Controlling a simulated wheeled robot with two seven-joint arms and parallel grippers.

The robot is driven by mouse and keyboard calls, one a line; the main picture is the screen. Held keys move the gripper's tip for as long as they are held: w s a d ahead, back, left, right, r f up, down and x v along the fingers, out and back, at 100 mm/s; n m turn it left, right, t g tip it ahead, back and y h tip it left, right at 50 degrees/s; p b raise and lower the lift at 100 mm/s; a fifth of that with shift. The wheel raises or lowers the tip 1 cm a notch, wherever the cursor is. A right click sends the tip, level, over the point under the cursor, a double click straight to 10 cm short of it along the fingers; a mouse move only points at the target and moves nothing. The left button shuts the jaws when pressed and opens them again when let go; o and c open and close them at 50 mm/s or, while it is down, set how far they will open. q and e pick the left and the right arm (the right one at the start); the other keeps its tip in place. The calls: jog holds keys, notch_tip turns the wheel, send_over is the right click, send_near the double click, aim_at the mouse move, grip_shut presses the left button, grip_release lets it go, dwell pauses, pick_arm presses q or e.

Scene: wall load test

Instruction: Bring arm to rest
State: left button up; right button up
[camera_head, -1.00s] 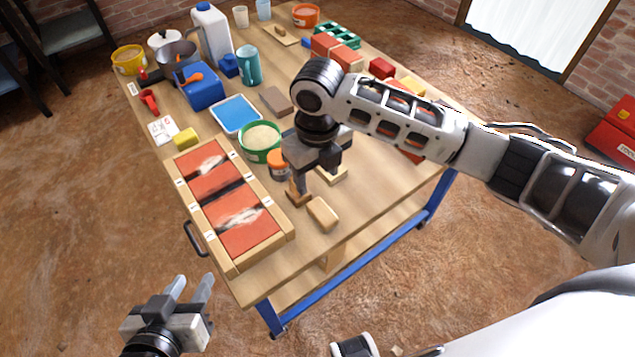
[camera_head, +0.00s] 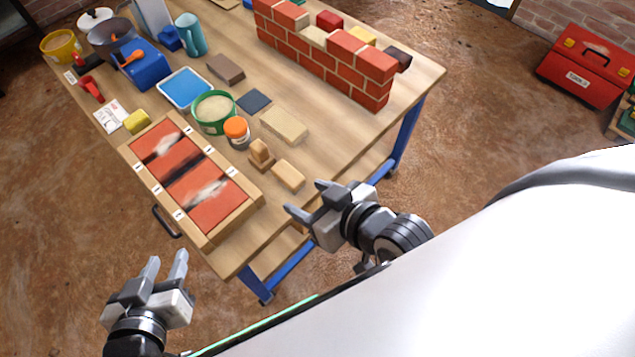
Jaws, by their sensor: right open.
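My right gripper (camera_head: 306,198) is open and empty. It is off the near right edge of the wooden workbench (camera_head: 415,72), apart from everything on it, with its fingers pointing left. My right arm is folded back low, and most of it is hidden behind my white body. My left gripper (camera_head: 166,262) is at the lower left, over the floor in front of the bench. Its two fingers point up and stand apart with nothing between them.
On the bench are a framed board with red panels (camera_head: 187,172), a wooden float (camera_head: 261,154), a wooden block (camera_head: 288,175), a green tub (camera_head: 214,112), an orange-lidded jar (camera_head: 236,131) and a small brick wall (camera_head: 330,62). A red toolbox (camera_head: 585,65) stands on the right.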

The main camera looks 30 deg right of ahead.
jog(key=shift+s+d+r+m, duration=0.1)
jog(key=shift+s+d+m, duration=0.2)
jog(key=shift+d+m, duration=0.2)
pick_arm(q)
jog(key=shift+a+r+p, duration=0.25)
jog(key=shift+r+p, duration=0.4)
jog(key=shift+p, duration=1.4)
pick_arm(e)
jog(key=shift+d+r+h, duration=0.15)
jog(key=shift+r+h, duration=0.15)
jog(key=shift+r, duration=0.35)
